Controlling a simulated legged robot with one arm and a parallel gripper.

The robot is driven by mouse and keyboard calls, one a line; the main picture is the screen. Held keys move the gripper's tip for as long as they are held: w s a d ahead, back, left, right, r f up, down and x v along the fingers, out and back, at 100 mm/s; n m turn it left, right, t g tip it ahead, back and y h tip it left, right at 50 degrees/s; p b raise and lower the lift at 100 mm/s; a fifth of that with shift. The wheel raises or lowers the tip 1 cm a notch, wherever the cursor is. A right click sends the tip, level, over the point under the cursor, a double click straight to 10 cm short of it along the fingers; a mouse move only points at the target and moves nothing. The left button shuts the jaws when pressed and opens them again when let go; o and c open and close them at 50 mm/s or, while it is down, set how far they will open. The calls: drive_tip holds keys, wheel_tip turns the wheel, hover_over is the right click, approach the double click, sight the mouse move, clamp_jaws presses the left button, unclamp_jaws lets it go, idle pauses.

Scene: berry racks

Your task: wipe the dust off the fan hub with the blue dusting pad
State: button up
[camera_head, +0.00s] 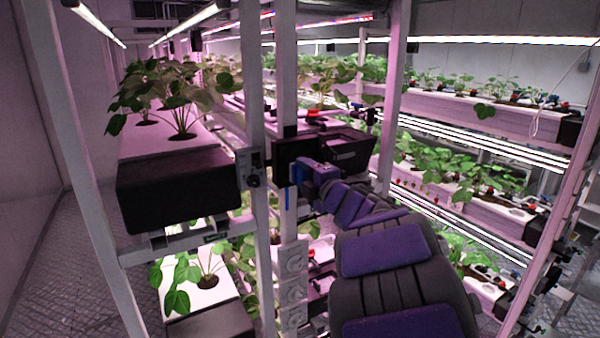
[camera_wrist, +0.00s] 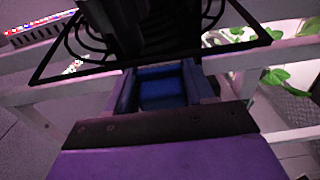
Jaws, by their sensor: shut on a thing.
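My gripper (camera_wrist: 163,78) is shut on the blue dusting pad (camera_wrist: 160,92), which shows between the fingers in the wrist view. The fan (camera_wrist: 262,38) lies just beyond it, with a thin black square frame and curved wire guard. A dark mass covers its middle, so I cannot make out the hub or any dust on it. In the head view my gripper (camera_head: 312,172) is at a dark square housing on the rack post, with a bit of the blue pad (camera_head: 296,174) at its tip. I cannot tell whether the pad touches the hub.
White rack posts (camera_head: 252,80) stand close around my arm. A planter with a black end (camera_head: 178,190) juts out at left, and a lower planter (camera_head: 205,290) is below it. More plant racks (camera_head: 470,110) stand at right. Bare floor (camera_head: 75,265) shows at far left.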

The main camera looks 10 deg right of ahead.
drive_tip(key=shift+v, duration=1)
drive_tip(key=v, duration=0.3)
